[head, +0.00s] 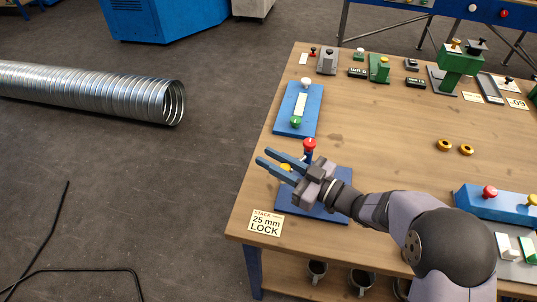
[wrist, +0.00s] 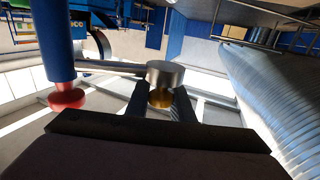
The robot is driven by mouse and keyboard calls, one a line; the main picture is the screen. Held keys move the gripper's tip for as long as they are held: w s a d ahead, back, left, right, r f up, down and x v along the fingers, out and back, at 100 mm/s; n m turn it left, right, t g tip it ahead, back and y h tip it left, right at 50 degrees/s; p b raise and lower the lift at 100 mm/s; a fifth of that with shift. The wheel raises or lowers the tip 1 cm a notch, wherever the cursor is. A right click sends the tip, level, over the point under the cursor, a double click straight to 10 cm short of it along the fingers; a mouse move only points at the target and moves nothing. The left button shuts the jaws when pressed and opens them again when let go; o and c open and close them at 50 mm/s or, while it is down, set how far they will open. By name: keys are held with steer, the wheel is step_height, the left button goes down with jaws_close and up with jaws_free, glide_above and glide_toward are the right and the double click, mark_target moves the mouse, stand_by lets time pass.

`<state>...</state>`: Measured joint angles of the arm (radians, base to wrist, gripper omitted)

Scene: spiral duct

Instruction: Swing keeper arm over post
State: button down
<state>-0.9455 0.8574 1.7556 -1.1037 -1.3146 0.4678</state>
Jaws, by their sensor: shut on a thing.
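In the head view, a blue base plate (head: 333,207) lies at the table's near left corner, partly hidden by my gripper. A blue post with a red knob (head: 309,144) stands at its far side. My gripper (head: 263,156) reaches over the plate with its fingers pointing left. A yellow knob (head: 285,167) shows between the fingers. In the wrist view, my fingers are shut on the yellow knob (wrist: 160,98), against a silver cylinder (wrist: 165,73). A thin metal keeper arm (wrist: 112,66) runs from the cylinder toward the blue post (wrist: 56,40), whose red knob (wrist: 66,97) shows beside it.
A card reading "STACK 25 mm LOCK" (head: 265,223) lies at the table's near left. A blue plate with a green knob (head: 296,121) lies behind. A blue block with red and yellow knobs (head: 508,205) is at right.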

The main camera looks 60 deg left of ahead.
steer(key=d+n+g, duration=0.1)
steer(key=d+n+g+h, duration=0.1)
steer(key=n+g+h+b, duration=0.1)
steer(key=shift+w+d+g, duration=0.25)
steer(key=shift+d+g, duration=0.05)
steer(key=shift+d, duration=0.1)
steer(key=d+n+g+h, duration=0.1)
steer(key=d+n+g+h+b, duration=0.1)
steer(key=shift+w+g+h+b, duration=0.3)
steer(key=shift+g+h, duration=0.1)
steer(key=shift+w+d+r+n+g+h+b, duration=0.1)
steer(key=shift+w+d+n+g+h+b, duration=0.2)
steer(key=shift+d+n+g+h+b, duration=0.4)
steer(key=shift+w+d+r+n+g+h+b, duration=0.1)
steer(key=shift+w+d+n+g+h+b, duration=0.25)
steer(key=shift+n+h, duration=0.45)
steer(key=shift+w+d+n+g+h+b, duration=0.35)
steer(key=shift+d+n+h+b, duration=0.2)
steer(key=shift+h, duration=0.35)
steer(key=c, duration=1.7)
jaws_free()
steer(key=shift+o, duration=0.6)
steer(key=shift+f, duration=0.1)
